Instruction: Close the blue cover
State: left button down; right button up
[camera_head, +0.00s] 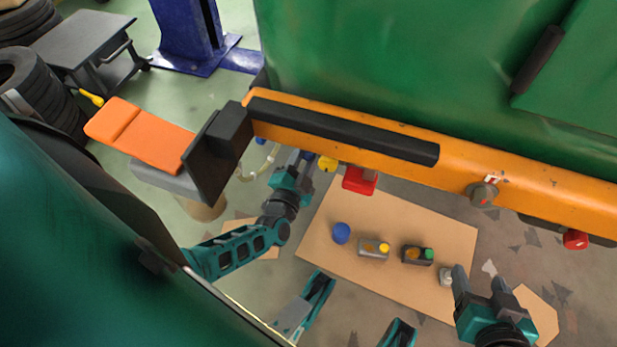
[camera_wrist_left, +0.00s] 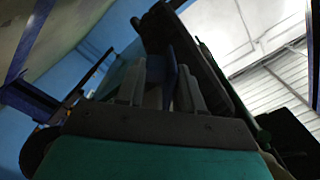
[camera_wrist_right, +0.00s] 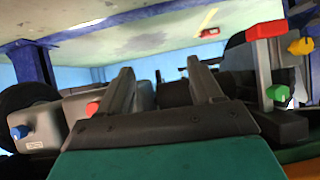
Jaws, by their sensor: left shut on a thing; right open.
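My left gripper (camera_head: 299,163) reaches under the near side of the orange beam, beside a yellow fitting (camera_head: 328,163). In the left wrist view, my left gripper (camera_wrist_left: 168,85) is shut on a flat dark blue piece, which looks like the blue cover (camera_wrist_left: 171,62). It stands up between the fingers. Its hinge and seat are hidden, so I cannot tell how far it is closed. My right gripper (camera_head: 481,281) is open and empty at the lower right, over the edge of the brown sheet. Its spread fingers also show in the right wrist view (camera_wrist_right: 160,85).
The orange beam (camera_head: 463,157) crosses above, with a red fitting (camera_head: 359,181) below it. A dark plate (camera_head: 214,158) juts out left of the left gripper. The brown sheet (camera_head: 318,244) bears a blue ball-like knob (camera_head: 341,233) and small boxes with yellow and green knobs.

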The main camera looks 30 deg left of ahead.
pick_arm(q)
jog(key=shift+s+r+m+p, duration=0.25)
jog(key=shift+r+m+p, duration=0.6)
jog(key=shift+m+p, duration=0.25)
jog(key=shift+a+r+m+p, duration=0.1)
jog(key=shift+r+m+p, duration=0.1)
jog(key=shift+m+p, duration=0.35)
jog(key=shift+s+a+r+m+p, duration=0.2)
jog(key=shift+m+p, duration=0.15)
jog(key=shift+m, duration=0.5)
pick_arm(e)
jog(key=shift+s+d+r, duration=0.25)
jog(key=shift+d+r, duration=0.05)
jog(key=shift+r, duration=0.4)
jog(key=shift+s+d+r, duration=0.25)
jog(key=shift+d+r, duration=0.05)
jog(key=shift+r, duration=0.4)
jog(key=shift+a, duration=0.1)
pick_arm(q)
jog(key=c, duration=1.1)
grip_release()
jog(key=shift+o, duration=1)
jog(key=shift+w+a, duration=0.1)
jog(key=shift+a, duration=0.1)
jog(key=shift+a+f, duration=0.1)
